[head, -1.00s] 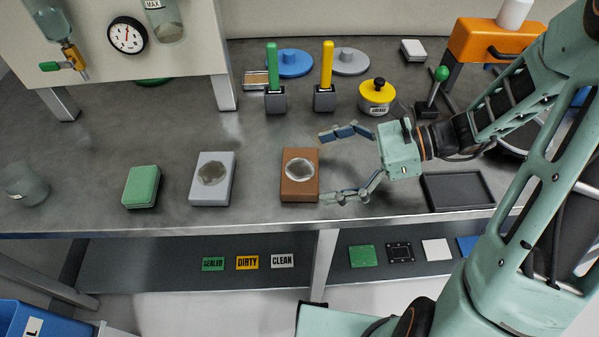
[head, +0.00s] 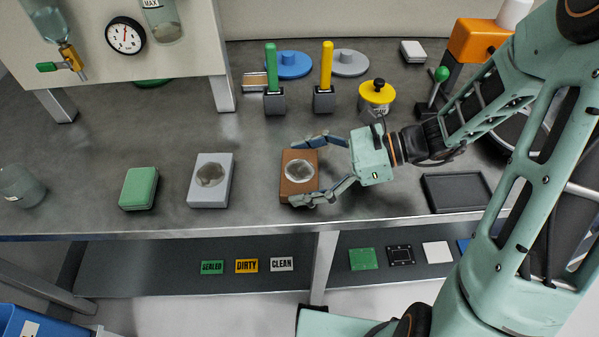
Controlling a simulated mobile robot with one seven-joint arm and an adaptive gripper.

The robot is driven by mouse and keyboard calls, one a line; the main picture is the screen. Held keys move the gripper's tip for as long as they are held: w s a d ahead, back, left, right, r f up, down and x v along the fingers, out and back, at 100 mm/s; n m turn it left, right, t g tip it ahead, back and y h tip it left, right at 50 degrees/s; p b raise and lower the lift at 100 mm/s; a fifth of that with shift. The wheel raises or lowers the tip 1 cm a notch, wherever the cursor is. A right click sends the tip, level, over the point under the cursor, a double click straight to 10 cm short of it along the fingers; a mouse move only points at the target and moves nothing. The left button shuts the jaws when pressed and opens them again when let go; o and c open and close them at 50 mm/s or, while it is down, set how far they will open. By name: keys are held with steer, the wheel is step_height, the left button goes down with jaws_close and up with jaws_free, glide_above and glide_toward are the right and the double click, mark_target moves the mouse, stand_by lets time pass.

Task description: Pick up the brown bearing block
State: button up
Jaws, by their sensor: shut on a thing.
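The brown bearing block (head: 299,187) rests on the grey workbench, with a round, shiny recess in its top. My gripper (head: 300,171) reaches in from the right. One finger lies at the block's far edge and the other at its near edge, and the jaws are shut on it. The fingertips cover parts of the block's far and near ends. I see no gap between the block and the bench.
A grey block (head: 210,180) with a similar recess and a green block (head: 140,188) stand to the left. A black tray (head: 457,192) lies to the right. Behind are green (head: 272,75) and yellow (head: 326,72) handled tools and a yellow-lidded pot (head: 376,97).

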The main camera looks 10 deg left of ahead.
steer(key=c, duration=0.4)
steer(key=shift+o, duration=0.2)
steer(key=shift+r, duration=0.2)
